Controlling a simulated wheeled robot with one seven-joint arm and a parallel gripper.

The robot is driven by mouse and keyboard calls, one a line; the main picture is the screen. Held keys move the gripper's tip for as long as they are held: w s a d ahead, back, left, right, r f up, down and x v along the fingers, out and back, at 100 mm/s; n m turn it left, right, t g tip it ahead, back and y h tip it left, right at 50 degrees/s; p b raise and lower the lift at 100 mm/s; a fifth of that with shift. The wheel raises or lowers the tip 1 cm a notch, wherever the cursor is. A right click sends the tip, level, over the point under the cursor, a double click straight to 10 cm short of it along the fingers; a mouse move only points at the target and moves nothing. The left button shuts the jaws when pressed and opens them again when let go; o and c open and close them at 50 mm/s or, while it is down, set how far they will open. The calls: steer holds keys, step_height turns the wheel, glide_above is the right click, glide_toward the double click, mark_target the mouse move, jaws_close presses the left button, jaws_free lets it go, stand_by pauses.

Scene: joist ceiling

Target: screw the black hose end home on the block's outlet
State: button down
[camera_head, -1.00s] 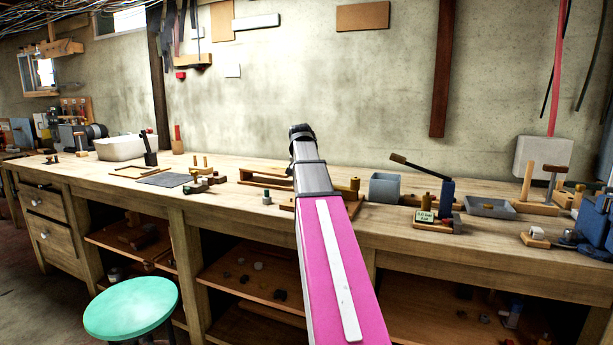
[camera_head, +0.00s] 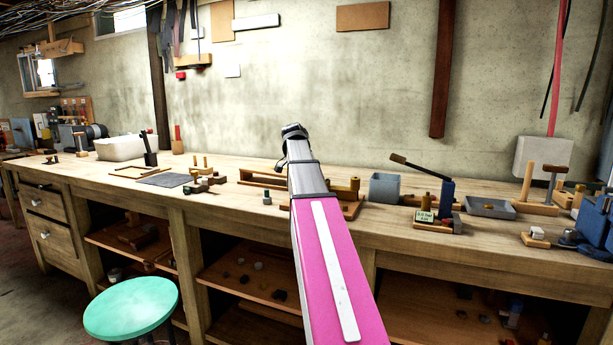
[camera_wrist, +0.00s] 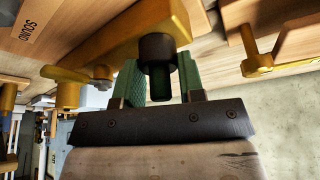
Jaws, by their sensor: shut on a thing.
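In the wrist view my gripper (camera_wrist: 162,85) has its two green-padded fingers on either side of the black hose end (camera_wrist: 158,47), shut on it. The hose end's wide dark collar stands beyond the fingertips, with a narrower dark stem between the pads. The collar meets the brass-coloured block (camera_wrist: 120,35). The outlet itself is hidden by the collar, so I cannot tell how deep the thread sits. In the head view my pink arm hides the gripper and the hose end. A wooden board with brass fittings (camera_head: 347,190) shows just right of the arm.
Other brass fittings stand near the gripper, at left (camera_wrist: 68,92) and right (camera_wrist: 255,55). On the bench, a grey bin (camera_head: 384,188), a blue pump with a lever (camera_head: 447,195) and a shallow grey tray (camera_head: 490,208) stand to the right. A green stool (camera_head: 130,308) stands in front.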

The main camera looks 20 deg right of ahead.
steer(key=shift+w+r+m, duration=0.1)
steer(key=shift+w+m, duration=0.05)
steer(key=shift+m, duration=0.45)
steer(key=c, duration=0.6)
jaws_free()
steer(key=shift+c, duration=0.2)
steer(key=n, duration=0.2)
steer(key=n+t, duration=0.1)
steer(key=n, duration=0.1)
steer(key=shift+s+y, duration=0.25)
steer(key=shift+y, duration=0.05)
steer(key=n, duration=0.2)
steer(key=n+t+y, duration=0.1)
steer(key=n, duration=0.2)
steer(key=shift+y, duration=0.3)
steer(key=n+y, duration=0.1)
steer(key=n, duration=0.1)
steer(key=n+t+y, duration=0.1)
steer(key=n, duration=0.2)
steer(key=shift+w+n, duration=0.1)
steer(key=shift+n, duration=0.2)
steer(key=n+y, duration=0.1)
steer(key=n, duration=0.3)
steer(key=shift+n+y, duration=0.4)
